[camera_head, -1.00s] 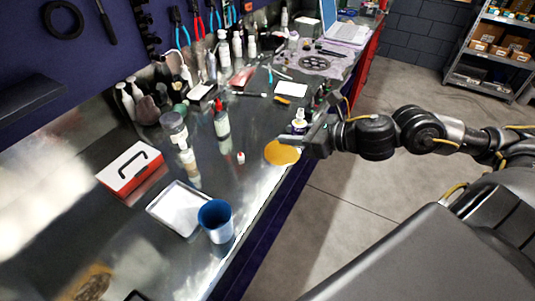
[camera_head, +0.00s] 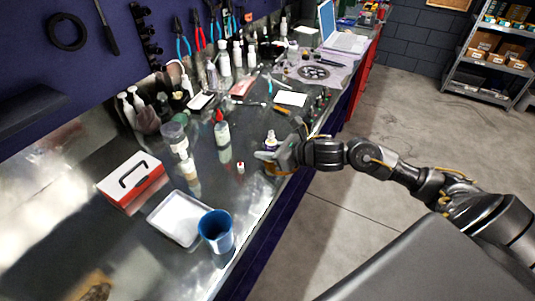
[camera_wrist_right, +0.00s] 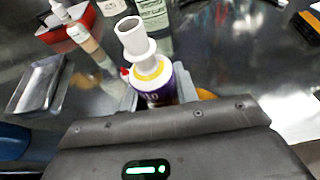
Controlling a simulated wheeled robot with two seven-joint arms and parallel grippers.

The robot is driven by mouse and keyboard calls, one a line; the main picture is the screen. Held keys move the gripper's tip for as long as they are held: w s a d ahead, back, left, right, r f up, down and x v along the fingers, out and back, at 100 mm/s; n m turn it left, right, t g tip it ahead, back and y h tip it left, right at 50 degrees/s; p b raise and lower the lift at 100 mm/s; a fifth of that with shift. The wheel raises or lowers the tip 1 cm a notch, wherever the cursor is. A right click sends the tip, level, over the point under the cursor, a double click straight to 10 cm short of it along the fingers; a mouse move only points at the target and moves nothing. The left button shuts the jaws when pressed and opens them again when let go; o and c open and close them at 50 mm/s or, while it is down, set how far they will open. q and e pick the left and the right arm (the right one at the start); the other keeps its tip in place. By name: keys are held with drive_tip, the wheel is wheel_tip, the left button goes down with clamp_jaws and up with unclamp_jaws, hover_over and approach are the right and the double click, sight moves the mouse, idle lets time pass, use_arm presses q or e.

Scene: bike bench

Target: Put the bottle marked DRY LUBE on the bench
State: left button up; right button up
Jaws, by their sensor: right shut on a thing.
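My right gripper (camera_head: 277,152) is shut on a small bottle (camera_head: 271,141) with a white nozzle cap, a yellow collar and a purple label. In the wrist view the bottle (camera_wrist_right: 157,88) stands between the fingers, about upright; only part of its label shows and I cannot read it in full. The bottle is at the front edge of the metal bench (camera_head: 120,240), over or at a yellow disc mostly hidden by the gripper. I cannot tell whether its base touches. My left gripper is not in view.
A red-capped bottle (camera_head: 222,131), a white-capped bottle (camera_head: 187,164) and a small red-and-white item (camera_head: 241,167) stand to the left.

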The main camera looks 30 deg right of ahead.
drive_tip(key=shift+f, duration=0.9)
drive_tip(key=shift+f, duration=0.3)
drive_tip(key=o, duration=1.1)
drive_tip(key=shift+r, duration=0.1)
drive_tip(key=shift+c, duration=0.2)
